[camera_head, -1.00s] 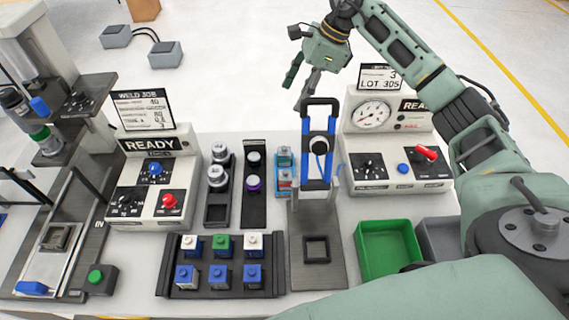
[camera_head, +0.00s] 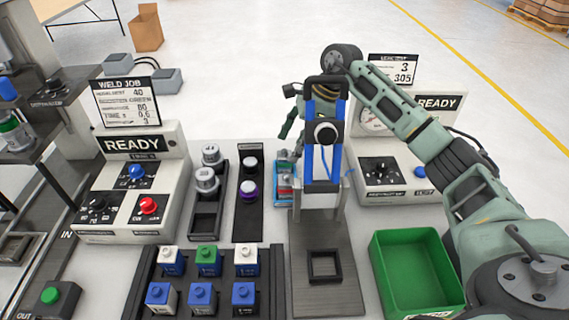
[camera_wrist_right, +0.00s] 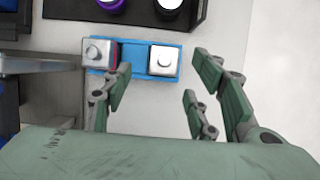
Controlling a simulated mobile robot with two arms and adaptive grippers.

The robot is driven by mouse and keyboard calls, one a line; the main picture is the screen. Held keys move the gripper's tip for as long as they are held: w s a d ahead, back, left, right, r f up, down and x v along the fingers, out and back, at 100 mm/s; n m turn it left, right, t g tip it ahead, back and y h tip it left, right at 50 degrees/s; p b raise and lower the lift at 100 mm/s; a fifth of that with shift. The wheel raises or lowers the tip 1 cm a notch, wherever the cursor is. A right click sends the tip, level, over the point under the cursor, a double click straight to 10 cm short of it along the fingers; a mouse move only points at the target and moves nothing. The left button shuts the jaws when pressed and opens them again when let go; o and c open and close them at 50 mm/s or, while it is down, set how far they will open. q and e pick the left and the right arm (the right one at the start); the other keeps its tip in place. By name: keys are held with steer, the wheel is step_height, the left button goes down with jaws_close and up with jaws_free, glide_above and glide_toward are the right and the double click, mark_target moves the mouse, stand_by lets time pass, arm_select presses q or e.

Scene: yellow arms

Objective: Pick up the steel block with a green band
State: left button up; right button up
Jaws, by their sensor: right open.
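A small blue tray (camera_head: 280,196) holds two steel blocks between the dark lamp panel and the press. The near block (camera_head: 286,189) has a red band; it is at left in the wrist view (camera_wrist_right: 99,54). The other steel block (camera_wrist_right: 163,60) is at the tray's right end in the wrist view, seen from above; I cannot make out its band colour. My right gripper (camera_head: 294,135) is open and empty near the tray's far end. In the wrist view its fingers (camera_wrist_right: 163,75) are spread, with the right block roughly between them. My left gripper is not in view.
The press with a blue-and-black handle frame (camera_head: 323,190) stands just right of the tray, close to my right gripper. A green bin (camera_head: 412,265) is at the right. A dark rack (camera_head: 265,285) of blue-bodied blocks is in front. The lamp panel (camera_head: 248,215) is left.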

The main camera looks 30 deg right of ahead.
mark_target(288, 153)
steer(key=x, duration=0.2)
steer(key=p+x, duration=0.1)
steer(key=x, duration=0.1)
steer(key=shift+w+a+f, duration=0.15)
steer(key=shift+w+f, duration=0.05)
steer(key=shift+w, duration=0.05)
steer(key=shift+f, duration=0.25)
steer(key=shift+c, duration=0.4)
jaws_close()
steer(key=shift+w+r, duration=0.1)
